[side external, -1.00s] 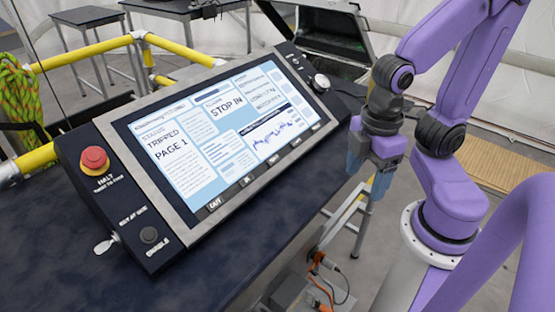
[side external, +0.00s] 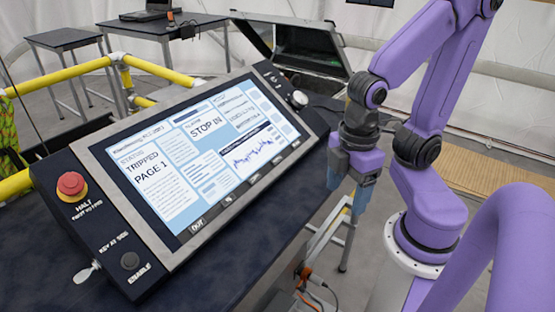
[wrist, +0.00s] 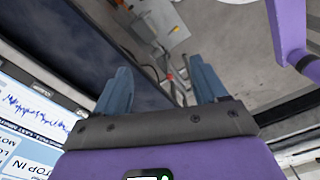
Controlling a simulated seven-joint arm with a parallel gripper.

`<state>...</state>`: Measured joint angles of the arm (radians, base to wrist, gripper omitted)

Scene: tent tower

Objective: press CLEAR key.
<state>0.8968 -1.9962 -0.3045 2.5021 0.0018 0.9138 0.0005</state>
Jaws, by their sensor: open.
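The control panel (side external: 262,211) stands tilted on a dark table, with a lit screen (side external: 205,160) that reads TRIPPED, PAGE 1 and STOP IN. A row of small dark keys runs along the screen's lower edge; one key (side external: 197,226) seems to read OUT. I cannot make out the word CLEAR on any of them. My gripper (side external: 352,192) hangs right of the panel, apart from it, pointing down. In the wrist view its blue-grey fingers (wrist: 160,78) are spread with nothing between them, and part of the screen (wrist: 30,115) shows at left.
Yellow rails (side external: 65,77) and an open case (side external: 300,58) stand behind. A metal stand (side external: 335,232) is below my gripper.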

